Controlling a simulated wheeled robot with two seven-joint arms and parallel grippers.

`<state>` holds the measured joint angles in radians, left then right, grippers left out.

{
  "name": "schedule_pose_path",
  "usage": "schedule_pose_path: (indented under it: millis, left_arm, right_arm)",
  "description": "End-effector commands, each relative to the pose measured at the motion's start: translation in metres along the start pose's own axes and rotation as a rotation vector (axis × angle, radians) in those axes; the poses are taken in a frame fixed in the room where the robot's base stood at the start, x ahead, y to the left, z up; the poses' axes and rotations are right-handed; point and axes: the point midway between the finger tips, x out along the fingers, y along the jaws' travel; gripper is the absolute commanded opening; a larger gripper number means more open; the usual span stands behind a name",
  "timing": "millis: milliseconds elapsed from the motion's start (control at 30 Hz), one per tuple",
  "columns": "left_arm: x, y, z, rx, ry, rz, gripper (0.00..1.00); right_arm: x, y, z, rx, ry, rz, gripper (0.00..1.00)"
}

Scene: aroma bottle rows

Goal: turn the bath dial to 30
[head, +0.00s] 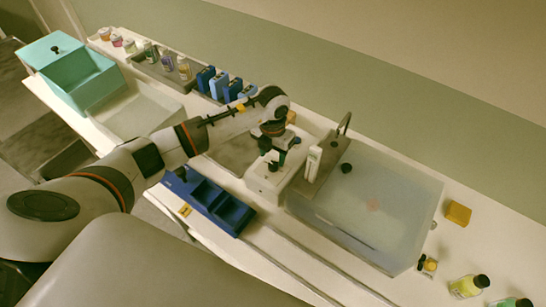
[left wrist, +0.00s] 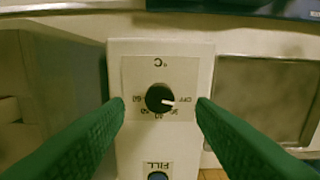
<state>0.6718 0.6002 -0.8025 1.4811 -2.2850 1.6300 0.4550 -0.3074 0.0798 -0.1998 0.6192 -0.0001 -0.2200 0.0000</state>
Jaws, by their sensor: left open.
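The bath dial (left wrist: 160,98) is a round black knob on a white control panel (left wrist: 126,75), seen upside down in the left wrist view. Its white pointer points right, close to the OFF mark. The 30 mark sits just below OFF, and higher numbers run round to the left. My left gripper (left wrist: 160,112) is open, with one green finger on each side of the dial, apart from it. In the head view my left gripper (head: 279,148) is over the white control box (head: 267,183) and partly hides it. My right gripper is not in view.
A blue FILL button (left wrist: 158,177) is near the dial. A clear water bath (head: 400,215) stands right of the box, and a blue tray (head: 222,208) lies in front. Blue boxes (head: 218,85) stand behind my arm.

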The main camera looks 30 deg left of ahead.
Motion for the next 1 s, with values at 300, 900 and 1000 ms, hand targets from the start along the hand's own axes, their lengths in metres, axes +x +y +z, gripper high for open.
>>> schedule_pose_path:
  millis: [300,900,1000]
  left_arm:
    - [0.038,0.001,0.0,0.0,0.0,0.001,0.5]
    - [0.042,0.0,-0.001,0.0,0.002,0.001,0.06]
    - [0.042,0.0,-0.001,0.002,0.002,0.001,0.06]
  right_arm:
    - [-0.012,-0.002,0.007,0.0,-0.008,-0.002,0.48]
    - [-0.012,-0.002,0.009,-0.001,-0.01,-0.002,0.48]
    - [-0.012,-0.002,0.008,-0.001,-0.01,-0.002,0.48]
